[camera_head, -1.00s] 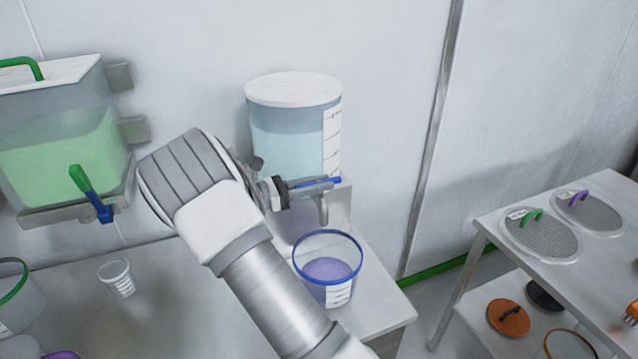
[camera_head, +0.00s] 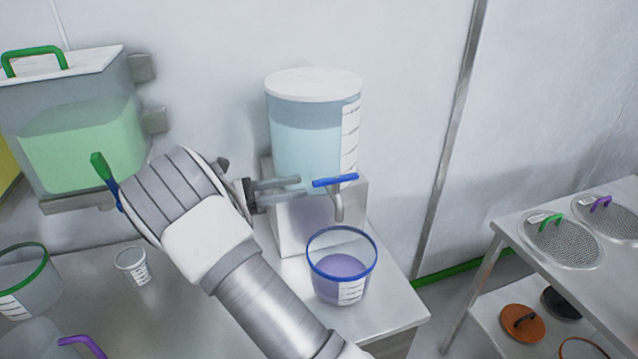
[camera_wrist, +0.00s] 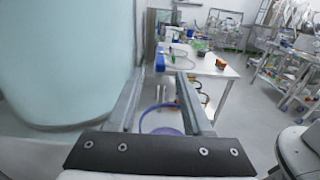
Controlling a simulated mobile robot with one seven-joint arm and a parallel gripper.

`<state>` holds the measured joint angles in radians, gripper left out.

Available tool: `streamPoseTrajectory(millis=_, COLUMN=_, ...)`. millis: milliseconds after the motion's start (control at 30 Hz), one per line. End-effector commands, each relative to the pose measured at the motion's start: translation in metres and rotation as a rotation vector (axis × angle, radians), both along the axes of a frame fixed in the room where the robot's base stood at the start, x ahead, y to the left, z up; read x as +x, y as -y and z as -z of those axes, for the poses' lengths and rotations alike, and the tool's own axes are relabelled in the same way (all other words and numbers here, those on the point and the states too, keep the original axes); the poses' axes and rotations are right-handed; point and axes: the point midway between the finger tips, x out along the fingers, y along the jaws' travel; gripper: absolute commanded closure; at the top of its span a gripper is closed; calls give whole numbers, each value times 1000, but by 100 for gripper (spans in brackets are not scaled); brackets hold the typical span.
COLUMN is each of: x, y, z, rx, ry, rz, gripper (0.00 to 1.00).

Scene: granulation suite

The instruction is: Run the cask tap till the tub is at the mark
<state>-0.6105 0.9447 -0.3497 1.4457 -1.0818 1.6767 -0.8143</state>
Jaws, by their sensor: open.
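The cask (camera_head: 312,140) is a clear cylinder with a white lid and pale blue liquid, on a metal stand. Its tap has a blue bar handle (camera_head: 335,181) lying crosswise over a grey spout (camera_head: 338,206). I see no stream below the spout. The tub (camera_head: 320,250), clear with a blue rim, stands under it with purple liquid and a white scale label; the exact mark is too small to read. My gripper (camera_head: 303,189) is open and empty, just left of the handle. In the wrist view the handle (camera_wrist: 160,62) shows beyond the fingertips, and the tub (camera_wrist: 146,119) below.
A tank of green liquid (camera_head: 85,150) with a green-and-blue tap hangs at left, partly behind my arm. A small cup (camera_head: 133,264) and a green-rimmed tub (camera_head: 28,280) stand on the left bench. A side table (camera_head: 520,262) with sieves stands at right.

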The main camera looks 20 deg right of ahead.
Motion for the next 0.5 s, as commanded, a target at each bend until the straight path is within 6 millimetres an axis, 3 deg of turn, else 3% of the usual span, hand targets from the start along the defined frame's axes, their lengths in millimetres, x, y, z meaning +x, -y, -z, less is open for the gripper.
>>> streamPoseTrajectory(millis=200, x=1, y=-46, z=1, rx=1, ry=0, rz=-2, gripper=50)
streamPoseTrajectory(millis=500, x=1, y=-71, z=0, rx=0, ry=-1, rz=0, gripper=50)
